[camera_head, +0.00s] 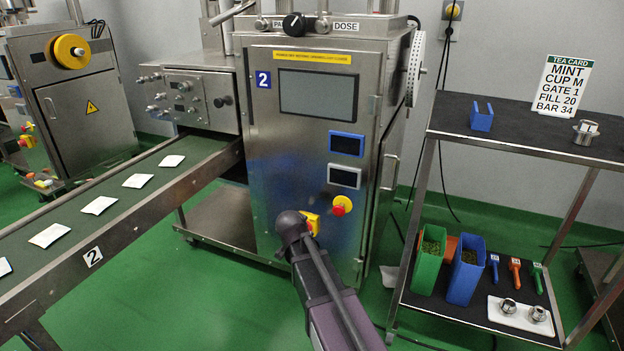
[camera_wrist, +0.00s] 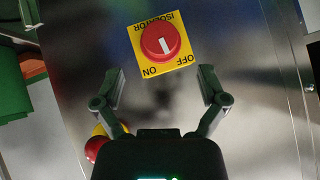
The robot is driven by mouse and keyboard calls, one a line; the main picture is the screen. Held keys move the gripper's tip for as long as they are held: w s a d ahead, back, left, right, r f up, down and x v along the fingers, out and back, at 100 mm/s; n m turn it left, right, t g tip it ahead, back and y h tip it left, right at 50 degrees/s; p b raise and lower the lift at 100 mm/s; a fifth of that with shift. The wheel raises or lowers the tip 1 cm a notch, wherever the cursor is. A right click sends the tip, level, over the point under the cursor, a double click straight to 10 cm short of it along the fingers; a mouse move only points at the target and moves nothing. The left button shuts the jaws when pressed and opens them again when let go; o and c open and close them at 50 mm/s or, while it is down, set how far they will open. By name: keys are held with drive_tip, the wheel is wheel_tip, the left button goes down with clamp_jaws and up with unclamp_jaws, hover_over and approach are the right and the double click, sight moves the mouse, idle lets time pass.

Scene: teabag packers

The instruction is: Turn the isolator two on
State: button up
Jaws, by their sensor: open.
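Isolator two (camera_head: 313,221) is a yellow plate with a red knob on the front of the steel machine marked 2 (camera_head: 263,150). In the head view my gripper (camera_head: 290,222) hides most of it. In the wrist view the red knob (camera_wrist: 158,36) faces me, with the lettering inverted. ON reads at lower left and OFF at lower right. The knob's white mark points down and slightly right, between the two words; its exact setting is unclear. My gripper (camera_wrist: 162,78) is open and empty, its fingertips spread either side below the plate, with no visible contact with the knob.
A red push button (camera_head: 342,204) on yellow sits right beside the isolator. A conveyor (camera_head: 120,215) with several teabags runs to the left. A black-shelved trolley (camera_head: 510,135) with containers and scoops stands at right. Green floor lies open in front of the machine.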

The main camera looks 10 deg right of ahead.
drive_tip(key=s+r+n+g+p, duration=0.1)
drive_tip(key=s+r+p, duration=0.3)
drive_tip(key=r+p, duration=0.3)
drive_tip(key=s+r+g+p, duration=0.1)
drive_tip(key=s+r+p, duration=0.2)
drive_tip(key=r+p, duration=0.5)
drive_tip(key=s+d+r+n+g+p, duration=0.1)
drive_tip(key=s+r+p, duration=0.3)
drive_tip(key=r+p, duration=0.3)
drive_tip(key=p, duration=0.3)
drive_tip(key=shift+s+r+n+g+y, duration=0.25)
drive_tip(key=shift+s+n+g+y, duration=0.05)
idle(0.5)
idle(0.6)
drive_tip(key=s+d+f+n+g+y, duration=0.1)
drive_tip(key=s+n+g, duration=0.2)
drive_tip(key=s, duration=0.3)
drive_tip(key=s+f+n+g+y, duration=0.2)
drive_tip(key=s+n, duration=0.1)
drive_tip(key=s, duration=0.4)
wheel_tip(320, 180, up, 25)
drive_tip(key=p, duration=2.4)
drive_tip(key=shift+w+f, duration=0.15)
drive_tip(key=shift+w, duration=0.05)
